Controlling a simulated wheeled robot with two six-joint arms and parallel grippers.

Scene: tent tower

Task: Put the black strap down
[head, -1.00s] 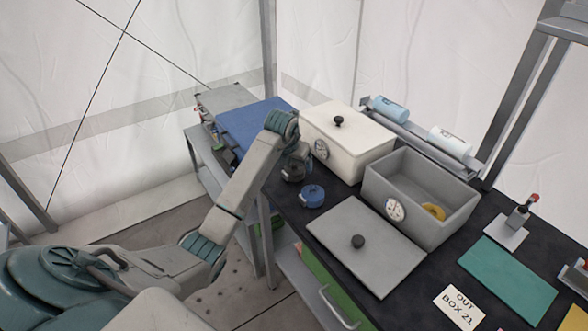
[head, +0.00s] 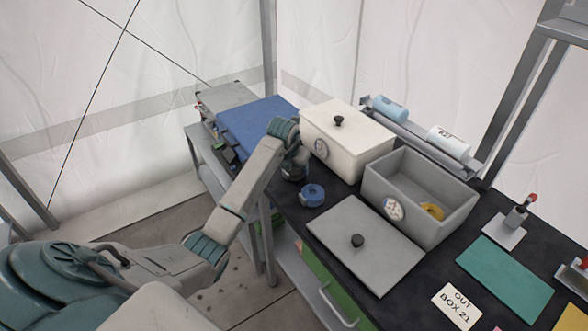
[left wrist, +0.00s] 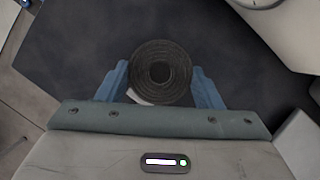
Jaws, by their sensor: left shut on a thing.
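The black strap (left wrist: 160,72) is a dark coiled roll seen from above between the blue fingers in the left wrist view. My left gripper (left wrist: 161,84) is shut on it, with a finger at each side. In the head view my left gripper (head: 298,163) is at the near left part of the black bench top, beside the white box, and largely hides the roll. Whether the roll touches the bench top is hard to tell. A blue strap roll (head: 311,195) lies on the bench just right of and nearer than the gripper. My right gripper is not in view.
A white lidded box (head: 345,150) stands behind the gripper. An open grey box (head: 394,208) holds a yellow roll (head: 431,210). Its grey lid (head: 385,262) lies in front. A blue surface (head: 250,120) is at the left. A teal mat (head: 507,280) lies at the right.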

